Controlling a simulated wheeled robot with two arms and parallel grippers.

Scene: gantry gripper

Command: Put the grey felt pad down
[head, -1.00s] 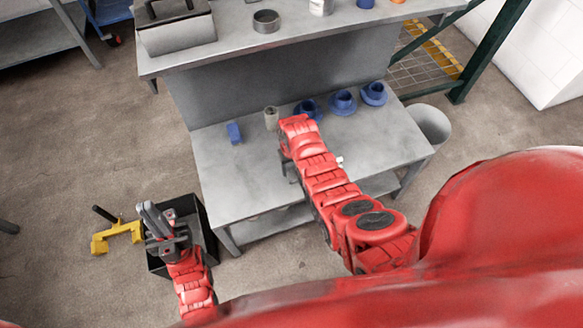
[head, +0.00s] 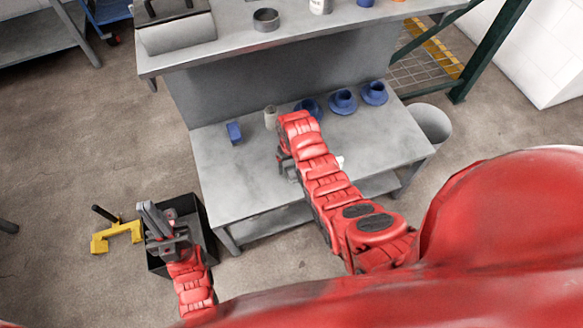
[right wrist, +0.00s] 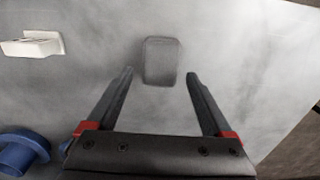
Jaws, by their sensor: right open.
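The grey felt pad (right wrist: 160,61) is a small rounded rectangle lying flat on the grey bench top (head: 230,180). In the right wrist view it is ahead of my right gripper (right wrist: 158,82), between the lines of its two fingers. The right gripper is open with nothing between its fingers. In the head view this gripper (head: 285,160) is mostly hidden by its own red arm, and I cannot clearly make out the pad. My left gripper (head: 157,222) is over the black bin at the lower left. I cannot tell whether its fingers are apart.
Blue cups on saucers (head: 343,101) stand along the bench's back right. A blue block (head: 234,133) and a pale bottle-like item (head: 270,116) are at the back left. A small white piece (right wrist: 32,44) lies left of the pad. The bench's front left is clear.

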